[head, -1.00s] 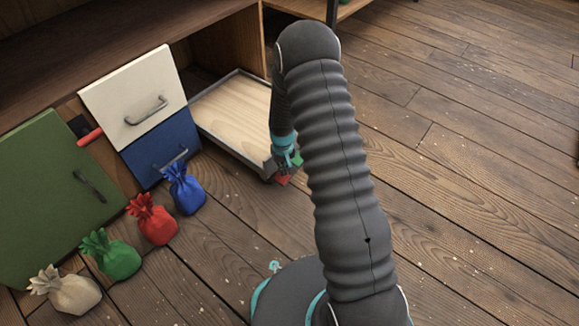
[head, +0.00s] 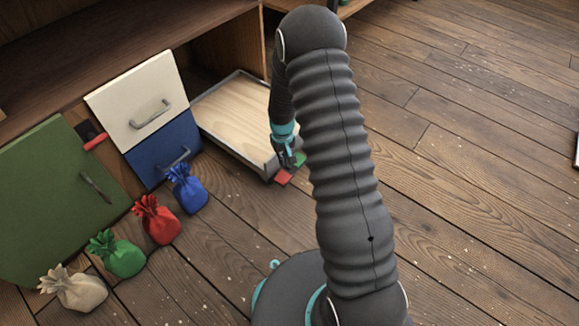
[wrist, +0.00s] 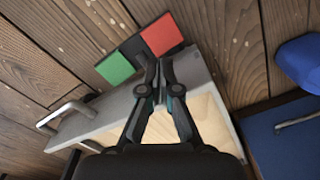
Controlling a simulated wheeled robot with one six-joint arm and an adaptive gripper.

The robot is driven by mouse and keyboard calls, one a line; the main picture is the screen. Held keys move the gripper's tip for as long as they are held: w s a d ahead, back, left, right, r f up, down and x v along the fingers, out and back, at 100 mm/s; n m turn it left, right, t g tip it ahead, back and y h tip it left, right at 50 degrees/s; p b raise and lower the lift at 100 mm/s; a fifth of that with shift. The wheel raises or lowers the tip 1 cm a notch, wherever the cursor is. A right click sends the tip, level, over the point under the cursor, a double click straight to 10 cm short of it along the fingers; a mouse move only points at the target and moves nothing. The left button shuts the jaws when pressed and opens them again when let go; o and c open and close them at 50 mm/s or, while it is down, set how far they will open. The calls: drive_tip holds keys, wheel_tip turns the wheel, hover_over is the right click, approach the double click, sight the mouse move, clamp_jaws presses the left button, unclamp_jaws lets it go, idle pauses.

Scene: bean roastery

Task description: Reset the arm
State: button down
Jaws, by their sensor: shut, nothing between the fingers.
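My arm reaches up and over in the head view. My gripper (head: 287,158) hangs pointing down at the front end of an open drawer (head: 222,112), partly hidden by my arm. In the wrist view, my gripper (wrist: 158,68) has its fingertips together with nothing between them. They sit over the drawer's grey front edge, near a dark plate with a green square (wrist: 115,69) and a red square (wrist: 161,34). I cannot tell whether the fingers touch anything.
White (head: 130,100) and blue (head: 160,155) drawer fronts and a green door (head: 60,200) stand left. Blue (head: 187,190), red (head: 157,221), green (head: 118,255) and beige (head: 75,290) bags lie on the floor before them. The wooden floor (head: 470,170) at right is largely clear.

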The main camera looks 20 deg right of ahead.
drive_tip(key=shift+s, duration=0.1)
idle(0.4)
drive_tip(key=s+g, duration=0.2)
drive_tip(key=s, duration=0.4)
drive_tip(key=s+r+t+p, duration=0.2)
drive_tip(key=s+r, duration=0.6)
drive_tip(key=r, duration=0.7)
drive_tip(key=s+r+t+p, duration=0.2)
drive_tip(key=s+r, duration=0.6)
drive_tip(key=r, duration=0.8)
drive_tip(key=s+r+m+t+p, duration=0.1)
drive_tip(key=s+r+t+p, duration=0.1)
drive_tip(key=s+r, duration=0.6)
wheel_tip(320, 180, up, 8)
drive_tip(key=shift+s+f+t, duration=0.15)
drive_tip(key=shift+f+t, duration=0.05)
drive_tip(key=shift+t, duration=0.6)
